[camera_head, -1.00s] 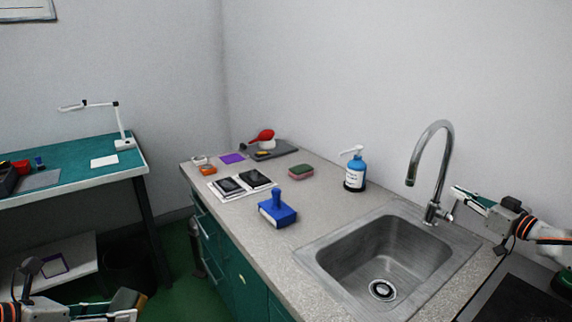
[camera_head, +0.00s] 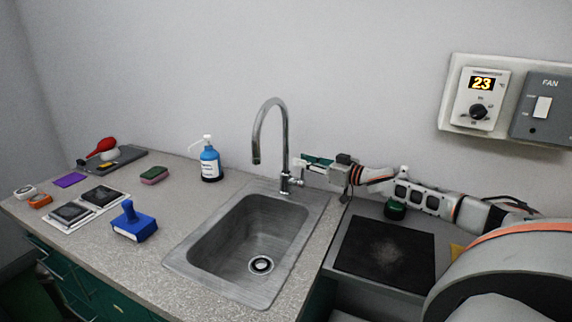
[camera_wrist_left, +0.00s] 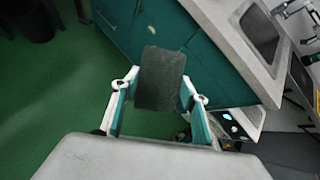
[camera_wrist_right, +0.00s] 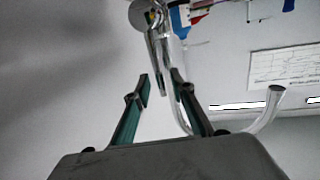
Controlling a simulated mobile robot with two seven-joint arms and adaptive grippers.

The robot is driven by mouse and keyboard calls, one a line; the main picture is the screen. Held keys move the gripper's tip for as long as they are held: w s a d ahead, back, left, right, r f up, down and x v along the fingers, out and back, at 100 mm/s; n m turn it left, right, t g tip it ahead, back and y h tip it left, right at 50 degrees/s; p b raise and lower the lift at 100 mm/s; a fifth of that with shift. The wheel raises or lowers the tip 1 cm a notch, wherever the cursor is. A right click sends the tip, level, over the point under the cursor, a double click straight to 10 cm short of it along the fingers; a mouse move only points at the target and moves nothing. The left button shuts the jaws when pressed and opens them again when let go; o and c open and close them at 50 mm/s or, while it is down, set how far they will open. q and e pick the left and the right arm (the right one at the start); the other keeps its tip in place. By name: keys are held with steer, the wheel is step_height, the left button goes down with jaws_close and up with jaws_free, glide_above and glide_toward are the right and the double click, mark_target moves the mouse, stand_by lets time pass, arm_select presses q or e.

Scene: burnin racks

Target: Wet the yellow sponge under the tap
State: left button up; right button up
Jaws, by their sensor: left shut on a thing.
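My left gripper (camera_wrist_left: 158,100) is out of the head view. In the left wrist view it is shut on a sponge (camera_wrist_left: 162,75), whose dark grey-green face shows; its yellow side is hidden. It is held over the green floor beside the counter front. The chrome tap (camera_head: 270,130) stands behind the steel sink (camera_head: 205,245), its spout over the basin. My right gripper (camera_head: 312,167) is just right of the tap's base, by the lever. In the right wrist view its fingers (camera_wrist_right: 162,88) are apart, with the tap (camera_wrist_right: 165,50) beyond them. Contact cannot be told. No water shows.
A pink-and-green sponge (camera_head: 154,175), a blue soap bottle (camera_head: 210,163) and a blue stamp-like block (camera_head: 134,222) stand left of the sink. A black square plate (camera_head: 385,252) lies to its right. A thermostat panel (camera_head: 483,97) is on the wall. The basin is empty.

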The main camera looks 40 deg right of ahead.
steer(key=v, duration=1.1)
steer(key=shift+s, duration=0.25)
stand_by(0.4)
steer(key=shift+d, duration=0.1)
stand_by(0.4)
